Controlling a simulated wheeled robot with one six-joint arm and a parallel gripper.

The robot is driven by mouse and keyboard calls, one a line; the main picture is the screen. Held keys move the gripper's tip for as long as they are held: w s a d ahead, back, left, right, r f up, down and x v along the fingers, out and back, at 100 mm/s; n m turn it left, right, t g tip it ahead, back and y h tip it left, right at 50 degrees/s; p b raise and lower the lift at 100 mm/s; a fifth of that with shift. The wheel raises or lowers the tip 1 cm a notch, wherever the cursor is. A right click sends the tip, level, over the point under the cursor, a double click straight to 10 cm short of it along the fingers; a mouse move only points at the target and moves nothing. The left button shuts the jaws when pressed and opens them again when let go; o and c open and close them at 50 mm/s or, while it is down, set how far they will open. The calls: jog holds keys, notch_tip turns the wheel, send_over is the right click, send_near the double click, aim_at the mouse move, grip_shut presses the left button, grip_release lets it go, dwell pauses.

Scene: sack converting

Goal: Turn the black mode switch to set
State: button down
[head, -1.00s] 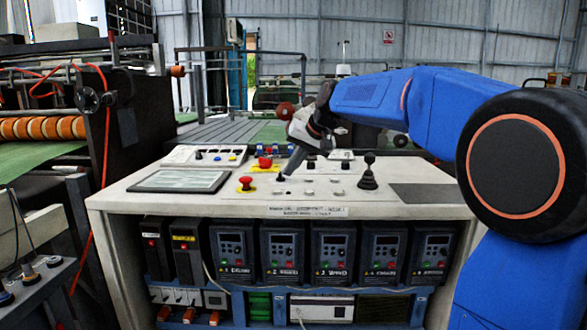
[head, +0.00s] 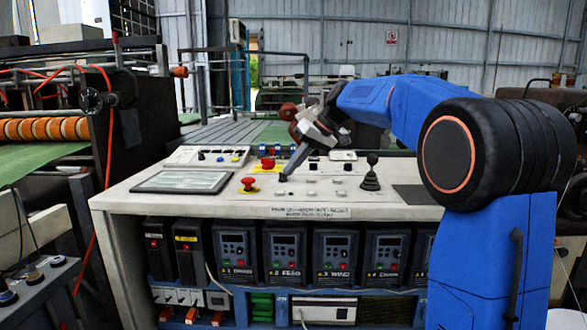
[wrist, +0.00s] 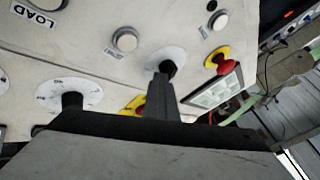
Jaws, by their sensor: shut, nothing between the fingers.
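A black switch knob (wrist: 167,67) on a round white plate stands on the control panel in the wrist view. My gripper (wrist: 160,80) is shut and its narrow fingertips are right at this knob, overlapping it; I cannot tell whether they touch. A second black knob (wrist: 72,99) on a larger marked white dial stands to the left, partly hidden by my gripper's body. The dial markings are too small to read. In the head view my gripper (head: 287,172) slants down to the panel's middle, its tip at a small dark knob (head: 282,179).
A red mushroom button (head: 249,183) on yellow stands left of the gripper tip, with a flat dark-framed screen (head: 182,181) farther left. A black joystick (head: 371,173) stands to the right. White push buttons (wrist: 125,39) lie close by. Above the panel is free room.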

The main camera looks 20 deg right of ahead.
jog(key=shift+w+a+n+g, duration=0.15)
jog(key=shift+a+n+g, duration=0.35)
jog(key=shift+n, duration=0.5)
jog(key=shift+w, duration=0.25)
